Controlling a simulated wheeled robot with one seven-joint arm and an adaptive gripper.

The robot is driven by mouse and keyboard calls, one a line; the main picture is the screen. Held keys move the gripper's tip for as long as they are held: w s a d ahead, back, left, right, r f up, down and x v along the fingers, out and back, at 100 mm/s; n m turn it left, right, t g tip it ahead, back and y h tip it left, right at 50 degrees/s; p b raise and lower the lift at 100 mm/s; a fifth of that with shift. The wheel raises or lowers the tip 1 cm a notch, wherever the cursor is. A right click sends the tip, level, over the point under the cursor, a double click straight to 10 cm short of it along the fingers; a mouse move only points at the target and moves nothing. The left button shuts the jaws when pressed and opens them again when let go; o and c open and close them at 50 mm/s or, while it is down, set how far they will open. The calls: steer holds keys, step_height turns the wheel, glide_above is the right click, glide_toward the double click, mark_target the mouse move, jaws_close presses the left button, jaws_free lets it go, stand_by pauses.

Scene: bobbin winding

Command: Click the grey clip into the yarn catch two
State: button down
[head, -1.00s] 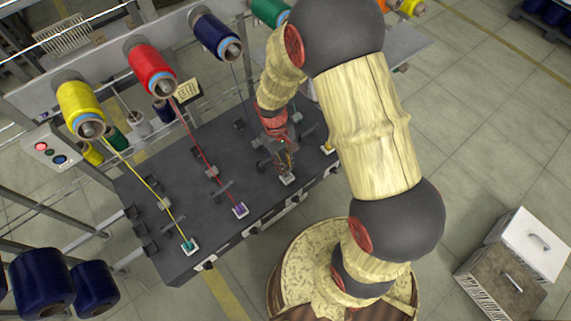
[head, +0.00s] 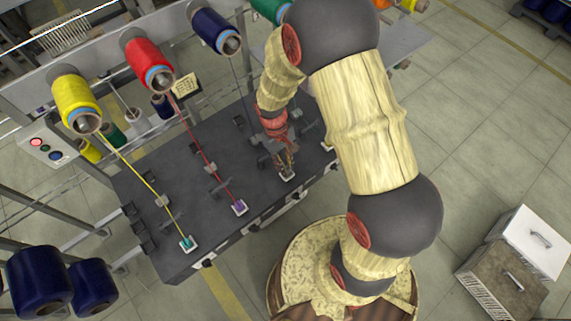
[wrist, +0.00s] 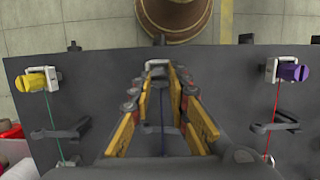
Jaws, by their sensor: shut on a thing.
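My gripper (head: 287,167) points down at the front edge of the dark machine bed (head: 205,225). Its fingers are close together at a white yarn catch (head: 289,177), which also shows between the fingertips in the wrist view (wrist: 158,66). The grey clip is hidden by the fingers; I cannot tell how it sits in the catch. A dark blue yarn (wrist: 163,112) runs back from there between the fingers.
Beside this catch, a purple clip (wrist: 292,73) sits in one catch with red yarn, and a yellow clip (wrist: 36,82) in another with green yarn. A teal clip (head: 187,243) sits farther along. Guides (wrist: 62,130) and bobbins (head: 150,62) stand behind.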

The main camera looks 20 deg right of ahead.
steer(key=shift+f, duration=0.4)
steer(key=c, duration=1.6)
jaws_free()
steer(key=shift+r, duration=0.1)
steer(key=v, duration=1.2)
steer(key=shift+a, duration=0.1)
